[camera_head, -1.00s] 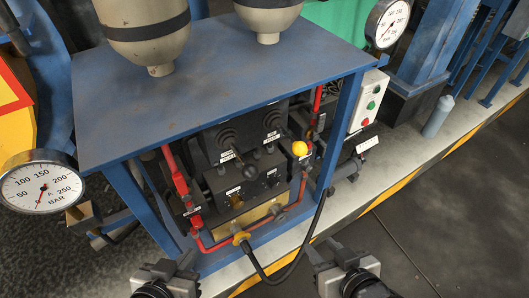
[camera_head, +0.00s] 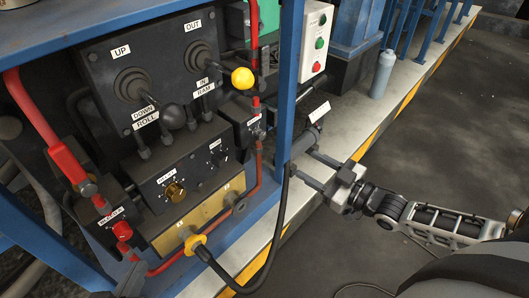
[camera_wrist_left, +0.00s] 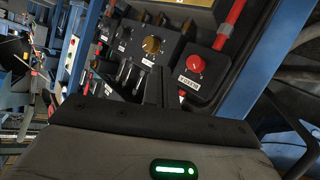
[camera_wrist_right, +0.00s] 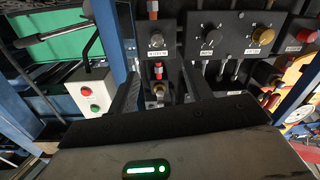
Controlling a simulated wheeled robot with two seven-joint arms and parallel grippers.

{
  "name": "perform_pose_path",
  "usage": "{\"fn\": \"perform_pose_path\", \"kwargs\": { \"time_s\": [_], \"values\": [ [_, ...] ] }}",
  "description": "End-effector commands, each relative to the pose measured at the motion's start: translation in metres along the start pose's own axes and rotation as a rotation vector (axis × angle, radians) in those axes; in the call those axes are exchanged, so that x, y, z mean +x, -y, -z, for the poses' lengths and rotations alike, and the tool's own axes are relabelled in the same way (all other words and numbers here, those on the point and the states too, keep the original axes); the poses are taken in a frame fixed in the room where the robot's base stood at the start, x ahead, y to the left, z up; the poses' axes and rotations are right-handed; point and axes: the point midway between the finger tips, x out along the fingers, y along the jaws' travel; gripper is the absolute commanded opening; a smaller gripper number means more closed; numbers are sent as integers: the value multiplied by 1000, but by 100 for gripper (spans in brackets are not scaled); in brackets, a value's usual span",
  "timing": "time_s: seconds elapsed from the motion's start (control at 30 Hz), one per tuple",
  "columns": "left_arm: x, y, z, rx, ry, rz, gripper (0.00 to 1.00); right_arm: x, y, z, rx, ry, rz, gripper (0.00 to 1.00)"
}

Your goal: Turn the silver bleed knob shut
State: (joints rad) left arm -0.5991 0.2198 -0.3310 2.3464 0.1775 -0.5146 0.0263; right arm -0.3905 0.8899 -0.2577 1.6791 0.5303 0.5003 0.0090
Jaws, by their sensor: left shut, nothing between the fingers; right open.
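The silver knob (camera_wrist_right: 156,40) sits on a small dark block right of the main panel, with a white label under it. The block (camera_head: 243,116) shows in the head view, but its knob is small there. My right gripper (camera_head: 317,171) is open and empty, right of the blue post and apart from the block. In the right wrist view its fingers (camera_wrist_right: 160,85) stand apart, with the knob above and between them in the picture. My left gripper (camera_wrist_left: 152,88) is shut and empty in its wrist view, facing a red knob (camera_wrist_left: 195,63) and the panel.
A blue post (camera_head: 291,85) stands between my right gripper and the panel. A black hose (camera_head: 283,215) hangs in front. The panel carries a gold knob (camera_head: 175,192), black levers and a yellow-balled lever (camera_head: 242,78). A button box (camera_head: 316,42) is at upper right. Floor at right is clear.

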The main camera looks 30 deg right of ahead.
Motion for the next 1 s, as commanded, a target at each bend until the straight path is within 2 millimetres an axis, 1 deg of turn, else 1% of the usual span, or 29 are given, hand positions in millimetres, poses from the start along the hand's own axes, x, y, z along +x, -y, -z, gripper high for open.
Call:
{"fn": "perform_pose_path", "kwargs": {
  "time_s": [0.03, 0.17, 0.27, 0.7, 0.8, 0.9, 1.0],
  "values": [
    [2, 0, -3, 0, -5, -4, 0, 1, -4, -4, -8, -9, -1, 50],
    [1, -2, -2, 0, -18, -11, 0, 9, -8, -2, -12, -21, -4, 50],
    [0, -3, 0, 1, -41, -18, 0, 23, -8, -1, -12, -24, -5, 50],
    [6, -12, 8, -123, -138, -90, 0, 117, -8, 0, -11, -22, -4, 50],
    [6, -14, 11, -151, -156, -107, 0, 134, -8, 0, -11, -21, -4, 50],
    [6, -16, 11, -172, -165, -118, 0, 147, -8, 0, -10, -19, -4, 50],
    [6, -16, 11, -186, -168, -126, 0, 155, -8, 1, -11, -18, -3, 50]
  ]
}}
